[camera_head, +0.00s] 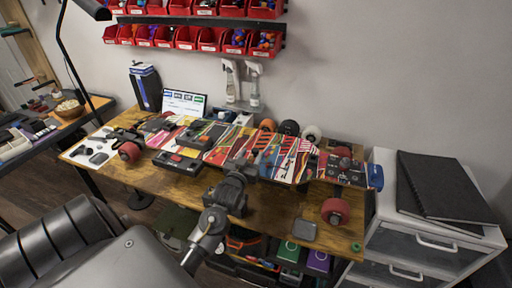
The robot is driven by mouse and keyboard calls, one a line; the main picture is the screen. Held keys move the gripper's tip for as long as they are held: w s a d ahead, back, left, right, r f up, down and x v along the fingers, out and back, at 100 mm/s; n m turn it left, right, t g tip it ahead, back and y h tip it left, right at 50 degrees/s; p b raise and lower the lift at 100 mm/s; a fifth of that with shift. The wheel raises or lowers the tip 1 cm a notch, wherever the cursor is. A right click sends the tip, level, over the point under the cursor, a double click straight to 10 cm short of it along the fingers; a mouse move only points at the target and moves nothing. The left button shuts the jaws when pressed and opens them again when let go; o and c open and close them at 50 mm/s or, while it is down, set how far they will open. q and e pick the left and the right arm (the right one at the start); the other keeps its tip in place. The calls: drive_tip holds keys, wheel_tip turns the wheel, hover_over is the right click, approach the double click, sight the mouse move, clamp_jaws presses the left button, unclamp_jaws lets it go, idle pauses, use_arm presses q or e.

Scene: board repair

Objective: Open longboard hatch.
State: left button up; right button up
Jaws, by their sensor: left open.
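The longboard (222,148) lies across the wooden workbench with its wheels up and its colourful striped underside showing. Red wheels stand at its left end (130,151) and right end (334,211). I cannot make out the hatch's outline or whether it is open. My left gripper (249,166) is open over the middle of the board, its dark fingers covering part of the striped surface. I cannot tell whether it touches the board. My right gripper is not in view.
Spray bottles (254,88), a tablet-like screen (184,102) and loose wheels (289,128) stand behind the board. A drawer cabinet (432,245) stands at the right.

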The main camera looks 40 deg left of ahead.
sight(255, 149)
use_arm(q)
drive_tip(key=shift+x, duration=2.3)
drive_tip(key=shift+d, duration=0.1)
clamp_jaws()
